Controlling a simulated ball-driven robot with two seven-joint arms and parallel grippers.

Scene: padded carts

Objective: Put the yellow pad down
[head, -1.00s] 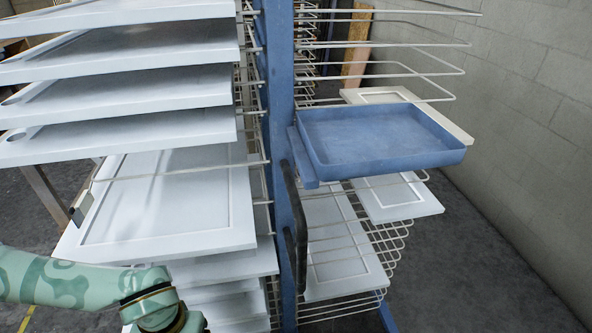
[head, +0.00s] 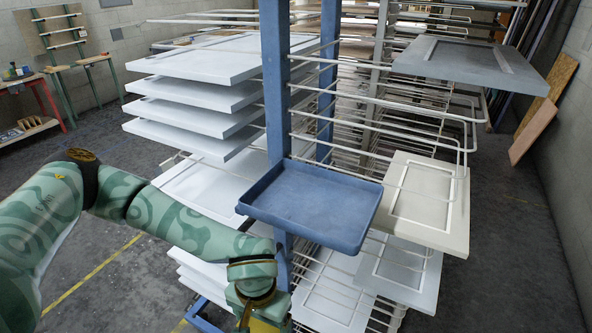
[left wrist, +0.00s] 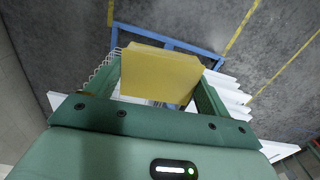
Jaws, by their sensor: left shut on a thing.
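The yellow pad (left wrist: 160,74) is a plain block between the two green fingers of my left gripper (left wrist: 157,88) in the left wrist view. The gripper is shut on it. My right gripper is in neither view.
A blue rack post (head: 275,90) carries wire shelves with white panels (head: 190,62) on the left and a cream panel (head: 428,235) on the right. An empty blue tray (head: 262,213) juts out from the post. Open grey floor (head: 85,225) lies left.

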